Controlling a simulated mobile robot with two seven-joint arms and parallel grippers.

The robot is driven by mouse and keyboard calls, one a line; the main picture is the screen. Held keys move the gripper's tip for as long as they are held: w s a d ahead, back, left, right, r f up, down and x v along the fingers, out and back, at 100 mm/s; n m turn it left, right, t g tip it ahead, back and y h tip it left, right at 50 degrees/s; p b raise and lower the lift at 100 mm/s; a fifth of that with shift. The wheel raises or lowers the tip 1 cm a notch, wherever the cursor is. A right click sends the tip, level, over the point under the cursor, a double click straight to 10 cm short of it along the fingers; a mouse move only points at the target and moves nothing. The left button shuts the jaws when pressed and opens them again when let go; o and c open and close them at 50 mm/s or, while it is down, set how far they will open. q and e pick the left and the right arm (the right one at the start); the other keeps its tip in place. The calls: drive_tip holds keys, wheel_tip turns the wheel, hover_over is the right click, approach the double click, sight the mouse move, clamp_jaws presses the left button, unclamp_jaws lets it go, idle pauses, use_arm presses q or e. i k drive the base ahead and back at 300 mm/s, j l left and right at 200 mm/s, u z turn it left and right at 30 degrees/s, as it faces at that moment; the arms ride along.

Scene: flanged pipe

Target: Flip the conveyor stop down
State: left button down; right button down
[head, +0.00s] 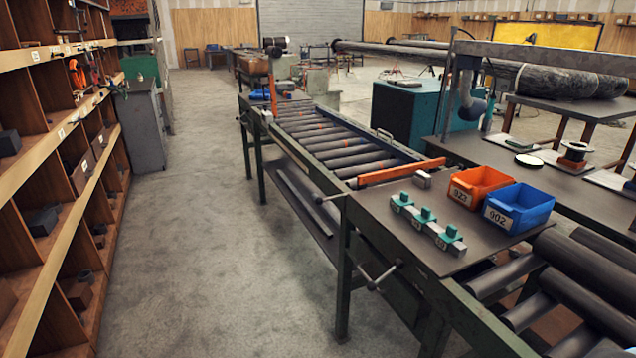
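The roller conveyor (318,141) runs away from me in the middle of the head view. A flat orange bar (402,172) lies across its near end. A thin orange arm (273,88) stands upright at the conveyor's far left edge, with a wider orange top. I cannot tell for sure which of these orange parts is the stop.
A plate at the conveyor's near end holds teal-topped blocks (426,220), an orange bin (479,186) and a blue bin (518,208). Handles (375,276) stick out on the conveyor's left side. Shelving (55,150) lines the left. The floor (190,230) between is clear.

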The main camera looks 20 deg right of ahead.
sight(363, 180)
drive_tip(key=i+j+z, duration=0.15)
drive_tip(key=i, duration=0.55)
drive_tip(key=i+u, duration=0.1)
drive_tip(key=u, duration=0.3)
drive_tip(key=i+l+u, duration=0.1)
drive_tip(key=u, duration=0.3)
drive_tip(key=l+u, duration=0.1)
drive_tip(key=u, duration=0.35)
drive_tip(key=l+u, duration=0.15)
drive_tip(key=u, duration=0.95)
drive_tip(key=l+u, duration=0.25)
drive_tip(key=u, duration=0.85)
drive_tip(key=l+u, duration=0.15)
drive_tip(key=u, duration=0.95)
drive_tip(key=k+u, duration=0.15)
drive_tip(key=u, duration=0.95)
drive_tip(key=k+u, duration=0.15)
drive_tip(key=u, duration=0.95)
drive_tip(key=j+u, duration=0.15)
drive_tip(key=u, duration=0.95)
drive_tip(key=j+u, duration=0.25)
drive_tip(key=u, duration=0.85)
drive_tip(key=j+u, duration=0.2)
drive_tip(key=u, duration=0.9)
